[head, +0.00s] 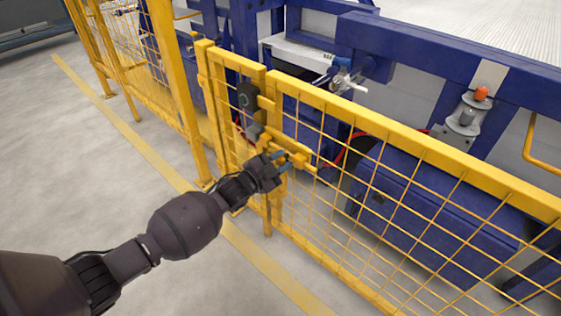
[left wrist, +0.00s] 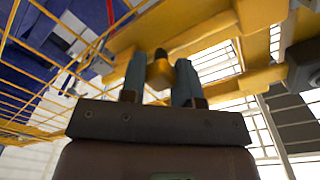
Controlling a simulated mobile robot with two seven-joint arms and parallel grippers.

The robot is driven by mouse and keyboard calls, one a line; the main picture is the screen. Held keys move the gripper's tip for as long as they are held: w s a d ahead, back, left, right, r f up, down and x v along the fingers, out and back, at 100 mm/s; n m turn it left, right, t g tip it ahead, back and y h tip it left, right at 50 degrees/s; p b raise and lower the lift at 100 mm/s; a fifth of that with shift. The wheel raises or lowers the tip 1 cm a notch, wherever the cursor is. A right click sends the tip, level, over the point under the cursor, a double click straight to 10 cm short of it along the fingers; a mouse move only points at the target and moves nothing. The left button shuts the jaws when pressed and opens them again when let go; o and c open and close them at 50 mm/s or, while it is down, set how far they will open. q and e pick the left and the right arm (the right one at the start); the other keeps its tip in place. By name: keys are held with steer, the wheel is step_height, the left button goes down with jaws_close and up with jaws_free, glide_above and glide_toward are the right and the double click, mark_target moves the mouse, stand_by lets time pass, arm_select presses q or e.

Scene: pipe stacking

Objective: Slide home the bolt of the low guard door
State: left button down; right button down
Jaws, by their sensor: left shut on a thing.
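The low guard door (head: 420,148) is a yellow frame with wire mesh, on the right of the head view. Its yellow bolt (head: 303,160) lies along the door's left end, beside the yellow post (head: 232,62). My left gripper (head: 284,161) is at the bolt on the near side of the door. In the left wrist view my left gripper (left wrist: 161,78) is shut on the bolt's handle (left wrist: 160,73), a yellow stub with a dark tip between the two fingers. The fingers partly hide the bolt, and I cannot tell how far its end reaches. My right gripper is not in view.
A dark lock box (head: 247,96) sits on the post above the bolt. Blue machinery (head: 430,200) stands behind the mesh. A taller yellow fence (head: 170,80) continues to the left. The grey floor (head: 90,170) in front is clear, with a yellow line.

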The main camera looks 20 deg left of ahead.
mark_target(273, 146)
arm_select(q)
steer(key=a, duration=0.1)
steer(key=w+a, duration=0.1)
steer(key=a, duration=0.3)
steer(key=shift+w+a, duration=0.1)
steer(key=shift+w, duration=0.3)
steer(key=shift+a+r, duration=0.1)
steer(key=shift+a, duration=0.05)
steer(key=c, duration=0.9)
jaws_free()
steer(key=shift+w+a, duration=0.1)
steer(key=shift+o, duration=0.3)
